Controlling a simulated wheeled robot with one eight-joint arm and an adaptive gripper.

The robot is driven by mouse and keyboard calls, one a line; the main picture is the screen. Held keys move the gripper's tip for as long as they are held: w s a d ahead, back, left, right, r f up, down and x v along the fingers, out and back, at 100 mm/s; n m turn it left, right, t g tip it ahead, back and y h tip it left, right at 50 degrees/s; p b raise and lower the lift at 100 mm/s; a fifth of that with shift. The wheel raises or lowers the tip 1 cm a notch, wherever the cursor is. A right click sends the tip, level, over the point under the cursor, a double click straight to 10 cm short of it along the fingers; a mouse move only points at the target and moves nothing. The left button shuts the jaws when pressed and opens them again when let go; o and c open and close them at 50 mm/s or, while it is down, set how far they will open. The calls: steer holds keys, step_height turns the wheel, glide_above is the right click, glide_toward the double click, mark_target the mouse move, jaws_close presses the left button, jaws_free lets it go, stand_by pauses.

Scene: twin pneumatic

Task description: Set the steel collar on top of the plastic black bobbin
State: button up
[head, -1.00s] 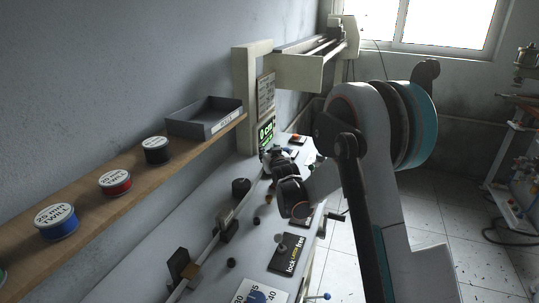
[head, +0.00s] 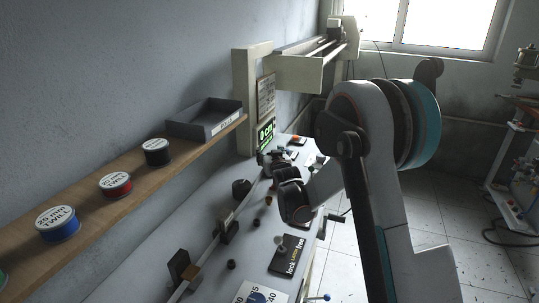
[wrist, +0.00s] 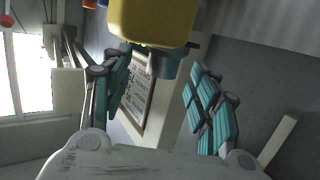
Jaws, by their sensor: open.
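My gripper (wrist: 160,84) is open in the wrist view, with teal-padded fingers spread on both sides. A grey cylindrical part under a yellow block (wrist: 152,20) shows at the top, between and beyond the fingertips; I cannot tell whether it touches them. In the head view my gripper is small and dark at the far end of the bench, partly hidden by my arm. A black round piece (head: 241,188) stands on the bench left of it, and a smaller dark one (head: 231,264) lies nearer. I cannot tell which is the bobbin. I cannot pick out the steel collar for certain.
A wooden shelf (head: 85,208) on the left holds blue (head: 58,223), red (head: 115,185) and black (head: 157,152) labelled spools and a grey tray (head: 205,121). A rail with dark blocks (head: 228,231) runs along the bench. A cream machine frame (head: 243,95) stands behind.

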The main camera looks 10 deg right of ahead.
steer(key=s+r+p, duration=0.1)
steer(key=s, duration=0.5)
steer(key=shift+s+r+p, duration=0.15)
steer(key=shift+r+p, duration=0.05)
steer(key=shift+p, duration=0.2)
